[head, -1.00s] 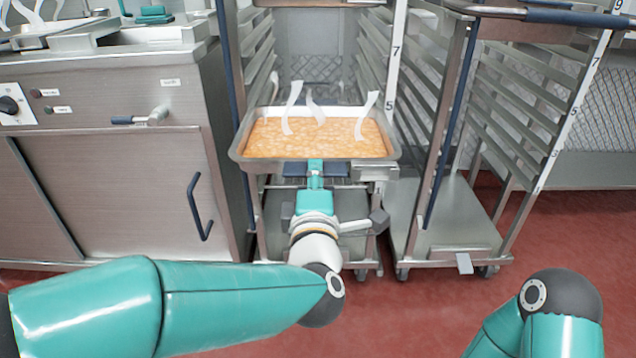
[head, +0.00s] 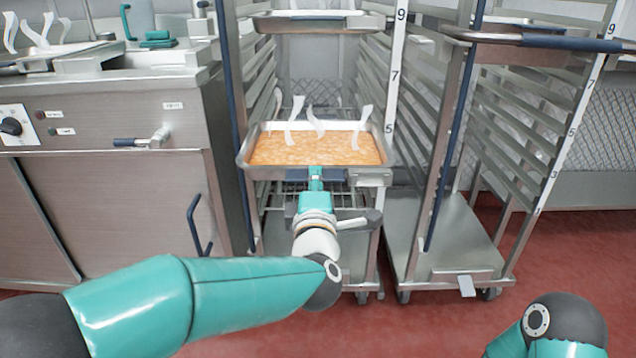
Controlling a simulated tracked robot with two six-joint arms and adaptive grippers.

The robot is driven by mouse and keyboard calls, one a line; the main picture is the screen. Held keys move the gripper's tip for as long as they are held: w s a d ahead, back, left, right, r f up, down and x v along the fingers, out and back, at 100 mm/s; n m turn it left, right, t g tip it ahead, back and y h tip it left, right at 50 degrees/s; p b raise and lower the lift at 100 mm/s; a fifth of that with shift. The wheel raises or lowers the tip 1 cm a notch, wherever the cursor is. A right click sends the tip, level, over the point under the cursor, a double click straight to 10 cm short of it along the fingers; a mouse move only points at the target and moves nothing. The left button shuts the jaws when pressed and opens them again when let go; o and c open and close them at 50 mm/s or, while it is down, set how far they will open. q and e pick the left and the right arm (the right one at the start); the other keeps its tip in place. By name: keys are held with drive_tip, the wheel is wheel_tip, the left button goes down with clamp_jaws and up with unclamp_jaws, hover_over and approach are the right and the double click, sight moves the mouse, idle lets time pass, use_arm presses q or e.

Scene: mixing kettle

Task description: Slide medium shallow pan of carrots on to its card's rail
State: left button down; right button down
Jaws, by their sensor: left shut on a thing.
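The shallow pan of carrots (head: 316,150) is a metal tray with orange contents and white wisps of steam above it. It sits level at the front opening of the left rack (head: 391,85), its back part between the rack's uprights. My left gripper (head: 316,174) is shut on the pan's front rim, at its middle. The rack's right front post carries the numbers 5, 7 and 9, and the pan is near the 5. I cannot tell whether the pan rests on a rail. My right gripper is out of view; only part of my right arm shows at the lower right.
Another pan (head: 318,22) is higher in the same rack. A second rack (head: 500,150) stands close on the right, with a blue-handled bar at its top. A steel kettle unit (head: 110,170) with a blue door handle stands on the left. Red floor is open in front.

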use_arm(q)
drive_tip(key=shift+w+r, duration=0.1)
drive_tip(key=shift+r, duration=0.2)
drive_tip(key=shift+w+p, duration=0.4)
drive_tip(key=shift+w, duration=2)
drive_tip(key=shift+w+p, duration=0.95)
drive_tip(key=shift+w, duration=1.95)
